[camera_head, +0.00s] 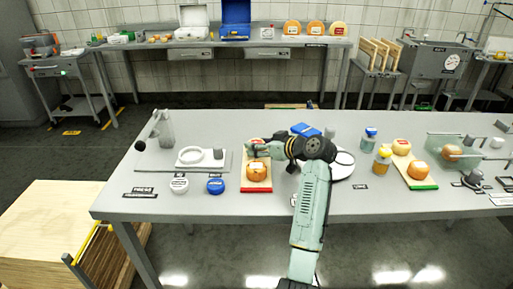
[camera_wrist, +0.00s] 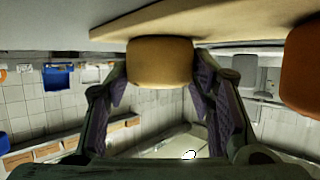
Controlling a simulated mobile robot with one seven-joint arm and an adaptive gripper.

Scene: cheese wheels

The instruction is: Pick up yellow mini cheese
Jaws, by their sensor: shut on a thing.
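A yellow mini cheese (camera_wrist: 160,63) sits between the two fingers of my gripper (camera_wrist: 163,88) in the wrist view. The fingers are shut on its sides. The cheese appears against a wooden board (camera_wrist: 225,20); I cannot tell whether it still touches it. In the head view my gripper (camera_head: 252,150) is over the far part of a red-edged board (camera_head: 257,188) on the table and hides most of what it holds. An orange mini cheese (camera_head: 256,173) stands on the near part of that board, and an orange cheese (camera_wrist: 304,65) shows at the right in the wrist view.
A white round plate (camera_head: 342,166) is at the right, partly behind my arm. Yellow and blue-capped jars (camera_head: 382,160) and a green-edged board (camera_head: 421,183) with cheeses stand further right.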

